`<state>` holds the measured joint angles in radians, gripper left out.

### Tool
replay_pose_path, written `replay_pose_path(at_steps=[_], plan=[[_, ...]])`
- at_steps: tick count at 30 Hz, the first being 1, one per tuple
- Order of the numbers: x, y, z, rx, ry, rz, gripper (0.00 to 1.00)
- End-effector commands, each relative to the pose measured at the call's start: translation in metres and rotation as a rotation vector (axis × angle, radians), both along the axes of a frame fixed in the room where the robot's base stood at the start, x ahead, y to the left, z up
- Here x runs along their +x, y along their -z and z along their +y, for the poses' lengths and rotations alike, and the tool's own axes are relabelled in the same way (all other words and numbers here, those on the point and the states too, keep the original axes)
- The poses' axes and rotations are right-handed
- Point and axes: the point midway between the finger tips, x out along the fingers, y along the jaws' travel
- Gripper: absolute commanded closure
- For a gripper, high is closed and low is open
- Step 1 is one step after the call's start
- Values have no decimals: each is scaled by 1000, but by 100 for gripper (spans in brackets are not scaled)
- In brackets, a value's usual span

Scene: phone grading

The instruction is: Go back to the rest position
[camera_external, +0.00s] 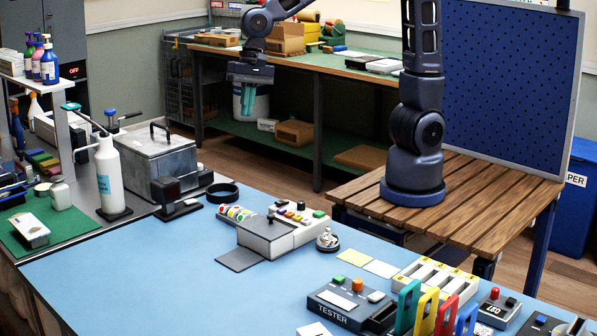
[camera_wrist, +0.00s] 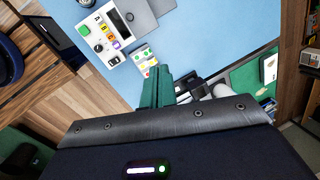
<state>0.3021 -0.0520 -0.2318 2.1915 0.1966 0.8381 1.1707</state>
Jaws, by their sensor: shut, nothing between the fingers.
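My gripper (camera_external: 248,98) hangs at the end of my arm in the external view, fingers pointing down. It is above and behind the far edge of the blue work table (camera_external: 120,262), clear of everything. Its green fingers are together with nothing between them. In the wrist view the fingers (camera_wrist: 157,90) show at the middle, in front of the blue table top (camera_wrist: 215,40). No phone is clearly seen in the gripper.
On the blue table are a grey-lidded button console (camera_external: 275,232), a tester box (camera_external: 345,303) and coloured handles (camera_external: 405,305). A metal bath with a lid (camera_external: 160,158) and a white bottle (camera_external: 108,170) stand at left. The front left of the blue table is clear.

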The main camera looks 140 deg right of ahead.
Motion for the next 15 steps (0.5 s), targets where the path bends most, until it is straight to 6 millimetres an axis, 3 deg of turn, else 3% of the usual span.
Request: replay_pose_path(at_steps=[1, 6, 15], plan=[[-6, -10, 17, -19, -83, -16, 100], [-30, -32, 66, -88, -368, -54, 100], [-85, -59, 141, -237, -861, -116, 100]])
